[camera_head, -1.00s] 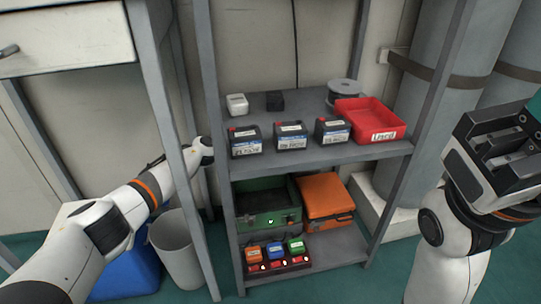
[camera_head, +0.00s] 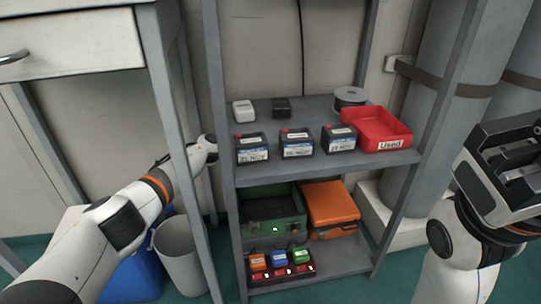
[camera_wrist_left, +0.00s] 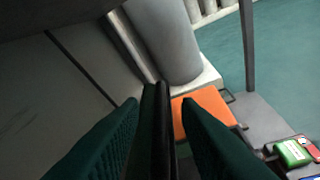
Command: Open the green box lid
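The green box (camera_head: 273,229) sits on the lower shelf, left of an orange box (camera_head: 331,204). Its dark inside shows from above and its front wall faces me. I cannot clearly make out its lid. My left arm reaches in behind the left shelf post, and its gripper is hidden in the head view. In the left wrist view the dark green fingers of my left gripper (camera_wrist_left: 164,105) stand apart, with a dark upright bar between them that I cannot identify. The orange box (camera_wrist_left: 205,108) lies beyond. My right gripper (camera_head: 508,165) is raised at the right, away from the shelves.
Black batteries (camera_head: 297,143), a red bin (camera_head: 377,129) and a spool (camera_head: 350,97) stand on the upper shelf. A tray of small coloured units (camera_head: 281,268) sits before the green box. A grey waste bin (camera_head: 178,255) stands left. Shelf posts flank the opening.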

